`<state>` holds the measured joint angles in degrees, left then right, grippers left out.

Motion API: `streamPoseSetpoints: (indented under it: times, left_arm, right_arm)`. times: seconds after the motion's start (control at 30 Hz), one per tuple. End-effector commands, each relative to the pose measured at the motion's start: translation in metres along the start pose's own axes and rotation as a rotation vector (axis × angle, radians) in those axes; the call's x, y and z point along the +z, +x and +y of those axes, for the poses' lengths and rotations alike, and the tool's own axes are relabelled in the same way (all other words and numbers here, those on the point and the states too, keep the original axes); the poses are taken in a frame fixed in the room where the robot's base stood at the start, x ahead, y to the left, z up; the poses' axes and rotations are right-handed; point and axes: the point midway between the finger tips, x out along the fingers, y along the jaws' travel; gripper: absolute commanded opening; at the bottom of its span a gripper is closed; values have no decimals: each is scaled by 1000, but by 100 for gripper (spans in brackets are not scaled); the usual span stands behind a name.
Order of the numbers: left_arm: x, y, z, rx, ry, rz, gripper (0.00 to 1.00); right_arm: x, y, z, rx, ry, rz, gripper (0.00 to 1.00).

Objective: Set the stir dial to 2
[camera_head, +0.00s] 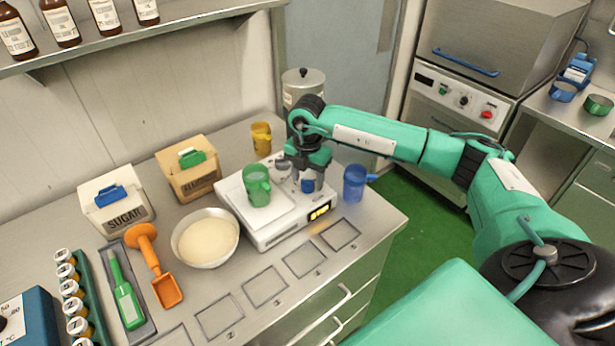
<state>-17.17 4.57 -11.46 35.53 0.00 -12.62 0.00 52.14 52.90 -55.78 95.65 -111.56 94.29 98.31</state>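No dial in view can be read as the stir dial. A blue box (32,312) at the lower left edge carries part of a black dial (8,326) with small markings and "°C"; the picture edge cuts it off. My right gripper (308,186) points down over the right part of the white scale (262,231), far from that box. A small blue thing (307,185) shows at its fingertips; I cannot tell whether it is held or stands behind them. My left gripper is not in view.
On the scale stands a green cup (257,186); a blue cup (354,183) is right of it. A bowl of powder (206,238), an orange scoop (155,268), a sugar box (115,201) and a green-handled tool (126,296) crowd the left. Marked squares (264,286) along the counter front are empty.

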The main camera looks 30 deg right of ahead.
Motion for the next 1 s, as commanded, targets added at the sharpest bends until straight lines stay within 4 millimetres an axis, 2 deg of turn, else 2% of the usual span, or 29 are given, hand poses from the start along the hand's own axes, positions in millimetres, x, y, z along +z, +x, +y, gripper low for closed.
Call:
streamPoseSetpoints:
  times: [0.2,0.33,0.8,1.0]
  left_arm:
    - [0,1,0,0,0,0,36]
    - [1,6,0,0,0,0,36]
    - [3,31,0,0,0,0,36]
    - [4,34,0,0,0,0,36]
  right_arm:
    - [-1,-1,0,0,-1,1,55]
    - [-1,-13,1,2,-2,1,55]
    - [0,-113,1,4,-1,0,55]
    - [0,-134,0,1,0,0,55]
